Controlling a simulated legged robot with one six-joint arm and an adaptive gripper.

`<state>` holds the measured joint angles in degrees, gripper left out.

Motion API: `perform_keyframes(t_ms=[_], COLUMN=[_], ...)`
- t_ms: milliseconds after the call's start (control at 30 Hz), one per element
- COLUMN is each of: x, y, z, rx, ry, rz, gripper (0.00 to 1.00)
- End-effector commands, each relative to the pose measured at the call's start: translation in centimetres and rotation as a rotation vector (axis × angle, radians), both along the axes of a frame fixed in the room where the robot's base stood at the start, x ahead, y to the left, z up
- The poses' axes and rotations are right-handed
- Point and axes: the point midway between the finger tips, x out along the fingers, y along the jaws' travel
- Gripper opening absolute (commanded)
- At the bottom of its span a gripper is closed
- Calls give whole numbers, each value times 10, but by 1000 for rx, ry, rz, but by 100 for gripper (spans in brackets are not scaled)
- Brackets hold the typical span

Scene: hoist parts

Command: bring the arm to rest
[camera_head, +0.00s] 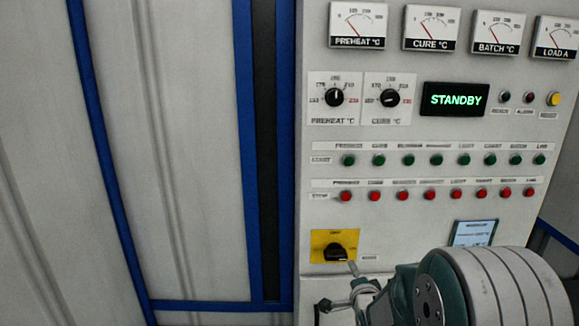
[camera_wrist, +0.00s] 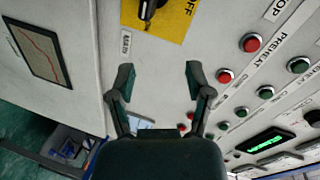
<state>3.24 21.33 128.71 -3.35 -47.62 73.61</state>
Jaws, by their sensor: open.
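My gripper (camera_wrist: 159,80) is open and empty in the wrist view, its two dark fingers spread apart in front of the pale control panel (camera_head: 420,220). A yellow plate (camera_wrist: 180,22) with a black rotary switch (camera_wrist: 148,9) shows beyond the fingertips, near the top edge. In the head view the yellow plate (camera_head: 318,240) and its black switch (camera_head: 336,252) are at the panel's lower left. My arm fills the lower right corner there and hides part of the panel. I cannot tell from these views whether the fingers touch anything.
The panel carries gauges (camera_head: 357,26), two dials (camera_head: 335,97), a green STANDBY display (camera_head: 455,99), a row of green buttons (camera_head: 408,160) and a row of red buttons (camera_head: 403,195). A framed card (camera_head: 474,233) is beside my arm. Pale wall panels (camera_head: 190,150) with blue frames stand to the left.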

Motion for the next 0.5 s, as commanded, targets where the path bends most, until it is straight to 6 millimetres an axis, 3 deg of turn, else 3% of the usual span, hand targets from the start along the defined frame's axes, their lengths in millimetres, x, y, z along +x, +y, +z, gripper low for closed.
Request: perform_keyframes(t_ms=[100, 267, 500], x=[-20, -55, -126], y=[3, 6, 11], z=[29, 54, 85], rx=[-137, -317, -567], ry=[87, 219, 408], rz=[32, 97, 244], gripper=[66, 66, 66])
